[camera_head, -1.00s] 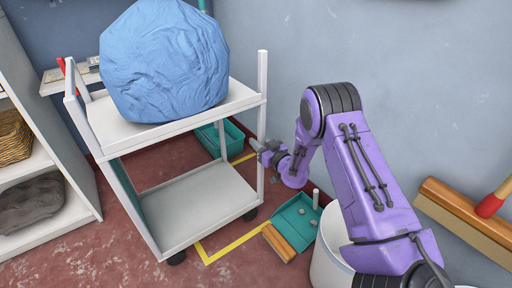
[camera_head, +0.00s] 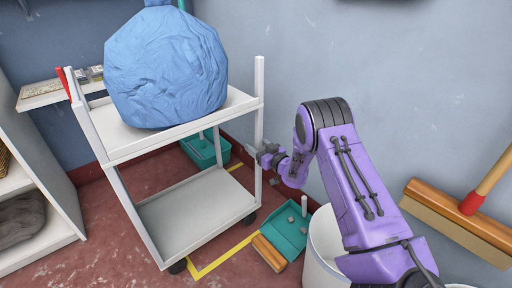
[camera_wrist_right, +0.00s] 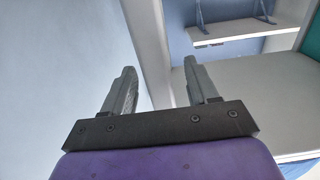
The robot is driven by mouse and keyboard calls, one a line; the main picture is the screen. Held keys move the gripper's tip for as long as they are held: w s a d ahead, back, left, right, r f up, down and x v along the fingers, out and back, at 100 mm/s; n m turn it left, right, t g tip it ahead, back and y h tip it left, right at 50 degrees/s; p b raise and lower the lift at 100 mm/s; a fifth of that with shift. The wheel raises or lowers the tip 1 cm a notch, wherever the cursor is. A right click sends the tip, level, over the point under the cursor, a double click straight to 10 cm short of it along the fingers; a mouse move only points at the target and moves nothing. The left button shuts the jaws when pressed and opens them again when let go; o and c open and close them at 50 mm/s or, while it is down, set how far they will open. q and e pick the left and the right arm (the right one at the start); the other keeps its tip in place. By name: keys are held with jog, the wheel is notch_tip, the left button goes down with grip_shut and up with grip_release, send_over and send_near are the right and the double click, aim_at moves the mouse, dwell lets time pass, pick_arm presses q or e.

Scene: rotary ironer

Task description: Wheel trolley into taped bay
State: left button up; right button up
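The white two-tier trolley (camera_head: 196,214) stands upright with a large blue bundle (camera_head: 165,70) on its top shelf. Yellow tape (camera_head: 222,257) marks a floor corner at its front right, and another piece shows behind it. The front wheel (camera_head: 178,266) is close to the tape corner; the trolley hides most of the bay. My right gripper (camera_head: 262,152) is at the trolley's right post. In the right wrist view the gripper's two fingers (camera_wrist_right: 163,88) are apart, with the white post (camera_wrist_right: 148,45) between them and gaps visible; contact is unclear. My left gripper is not in view.
A teal dustpan (camera_head: 290,230) with a wooden brush (camera_head: 269,252) lies right of the tape. A white bin (camera_head: 325,250) is under my right arm. A teal tub (camera_head: 205,150) stands behind the trolley. A white shelf unit (camera_head: 38,190) is at left; a broom (camera_head: 458,222) is at right.

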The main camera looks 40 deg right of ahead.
jog(key=shift+s+r, duration=0.1)
jog(key=shift+s, duration=0.1)
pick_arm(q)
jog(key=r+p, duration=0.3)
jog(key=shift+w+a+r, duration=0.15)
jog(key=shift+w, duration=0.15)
pick_arm(e)
jog(key=s, duration=1)
jog(key=shift+c, duration=0.5)
